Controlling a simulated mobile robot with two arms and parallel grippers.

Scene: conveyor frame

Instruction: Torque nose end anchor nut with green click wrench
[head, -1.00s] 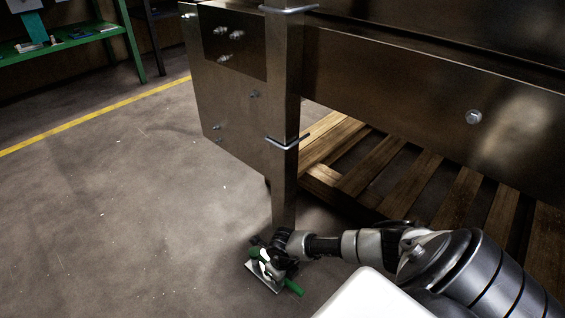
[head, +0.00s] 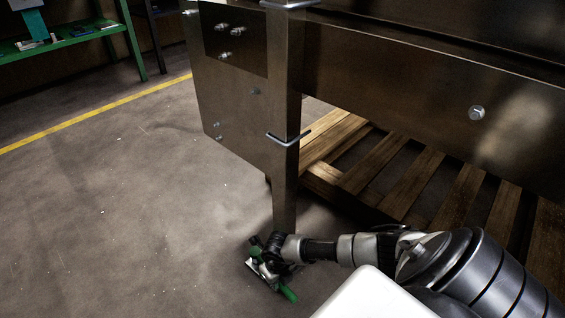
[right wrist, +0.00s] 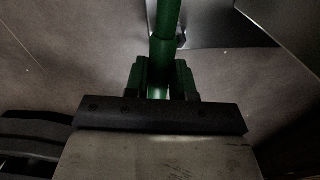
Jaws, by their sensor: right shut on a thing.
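My right gripper (head: 264,268) is low at the foot of the conveyor frame's steel leg (head: 284,180). It is shut on the green click wrench (head: 288,294), whose green handle sticks out toward the lower right. In the right wrist view the green wrench (right wrist: 166,22) runs up from between the fingers (right wrist: 164,82). A metal foot plate is partly visible at the leg's base beside the gripper. The anchor nut is hidden or too small to make out, so I cannot tell whether the wrench sits on it. My left gripper is not in view.
The steel conveyor frame (head: 390,85) stands close above my right arm. A wooden pallet (head: 365,165) lies under it. Green shelving (head: 75,42) stands at the far left behind a yellow floor line (head: 95,115). The floor (head: 100,220) at left is clear.

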